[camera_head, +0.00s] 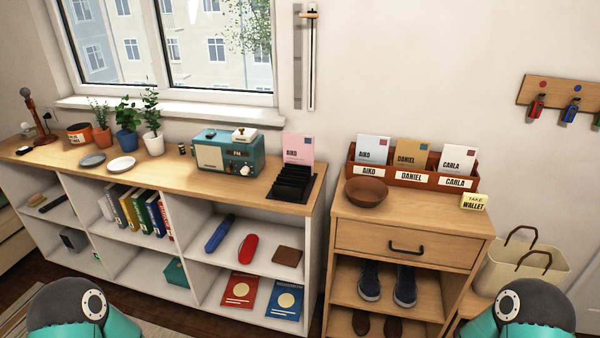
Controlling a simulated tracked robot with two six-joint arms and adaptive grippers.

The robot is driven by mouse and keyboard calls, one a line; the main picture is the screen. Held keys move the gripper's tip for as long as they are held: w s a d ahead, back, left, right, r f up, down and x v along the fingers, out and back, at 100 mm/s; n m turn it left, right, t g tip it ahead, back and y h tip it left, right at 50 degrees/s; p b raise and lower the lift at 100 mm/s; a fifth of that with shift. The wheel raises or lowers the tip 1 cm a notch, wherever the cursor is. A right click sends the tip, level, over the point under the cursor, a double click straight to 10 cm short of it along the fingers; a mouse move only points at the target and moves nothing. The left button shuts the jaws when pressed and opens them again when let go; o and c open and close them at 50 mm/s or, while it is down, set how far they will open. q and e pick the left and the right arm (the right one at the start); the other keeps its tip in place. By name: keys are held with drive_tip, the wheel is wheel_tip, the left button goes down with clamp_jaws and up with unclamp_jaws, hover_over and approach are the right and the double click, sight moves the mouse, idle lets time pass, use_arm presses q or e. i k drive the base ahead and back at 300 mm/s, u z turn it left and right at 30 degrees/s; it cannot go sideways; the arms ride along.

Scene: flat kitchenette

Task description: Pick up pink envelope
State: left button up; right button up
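The pink envelope (299,149) stands upright at the right end of the long shelf's wooden top (225,187). It shows a small stamp-like mark in its upper right corner. Its lower part is hidden behind the slots of a black letter rack (293,184). Only dark round joints and teal links of my two arms show, at the bottom left and bottom right. Both grippers are out of the picture, and neither arm is near the envelope.
A teal radio (226,152) stands left of the rack. Right of it, across a narrow gap, a cabinet carries a wooden bowl (366,192) and a brown letter holder (412,181) with several envelopes. A yellow note block (474,202) sits at the cabinet's right edge.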

sight(298, 149)
drive_tip(key=k, duration=0.35)
drive_tip(key=u, duration=0.7)
drive_tip(key=i, duration=1.2)
drive_tip(key=z, duration=0.35)
